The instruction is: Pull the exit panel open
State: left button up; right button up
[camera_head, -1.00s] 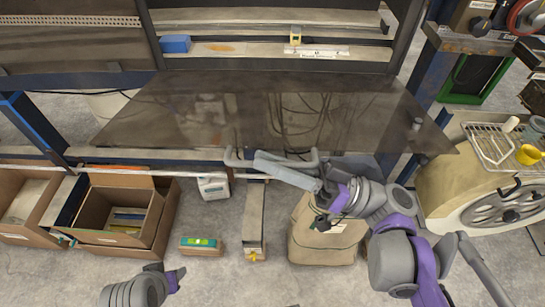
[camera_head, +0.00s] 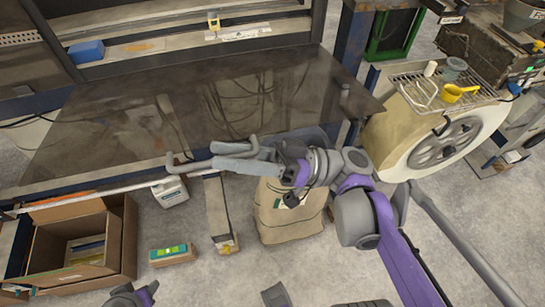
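The exit panel (camera_head: 120,115) is a large, dark, see-through sheet that juts out toward me, lying nearly flat in this view. A grey bar handle (camera_head: 190,162) with bent ends sits at its front edge. My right gripper (camera_head: 238,157) is at the right part of this handle. Its two grey fingers are spread, one above the bar and one below, and the bar appears to run between them. I cannot tell whether they touch it. Only a grey and purple piece of my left arm shows at the bottom edge; its gripper is out of view.
Below the panel are an open cardboard box (camera_head: 118,240), a small green-labelled box (camera_head: 172,254), a white container (camera_head: 170,192) and a tan sack (camera_head: 290,222). A cream machine with a wheel (camera_head: 440,145) stands at the right. The floor at the lower right is mostly clear.

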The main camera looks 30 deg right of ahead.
pick_arm(q)
jog(key=shift+s+f+b, duration=0.1)
jog(key=shift+f+b, duration=0.35)
jog(key=shift+f, duration=0.05)
pick_arm(e)
jog(key=v, duration=0.8)
jog(key=shift+d, duration=0.15)
jog(key=shift+s, duration=0.1)
pick_arm(q)
jog(key=shift+d, duration=0.1)
